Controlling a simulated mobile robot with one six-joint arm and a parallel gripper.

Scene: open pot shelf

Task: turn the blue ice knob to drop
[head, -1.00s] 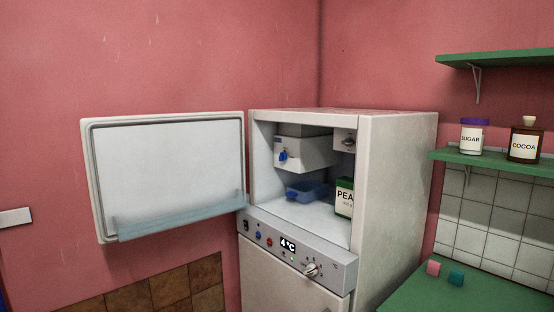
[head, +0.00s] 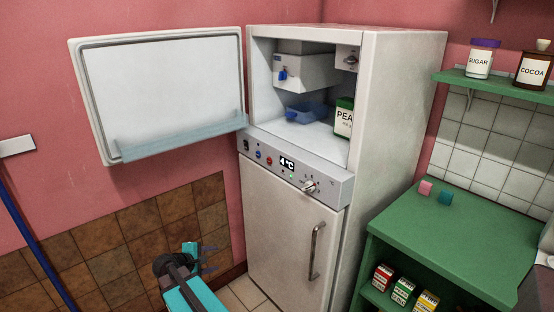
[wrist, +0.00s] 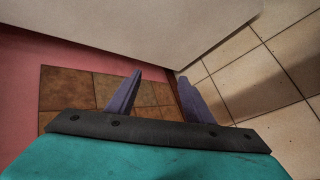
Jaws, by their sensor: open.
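The blue ice knob (head: 283,75) sits on the front of a white ice box (head: 304,66) in the upper compartment of the fridge. The compartment door (head: 165,90) stands wide open to the left. A blue tray (head: 306,112) lies below the ice box on the compartment floor. My gripper (head: 210,257) is low in front of the fridge, well below the knob and apart from it. In the wrist view my gripper (wrist: 158,90) shows two spread fingers with nothing between them. The knob is not in the wrist view.
A green box marked PEA (head: 344,118) stands at the compartment's right. The control panel (head: 295,168) has small knobs and a 4°C display. A green counter (head: 465,235) stands right of the fridge. The floor in front is partly visible.

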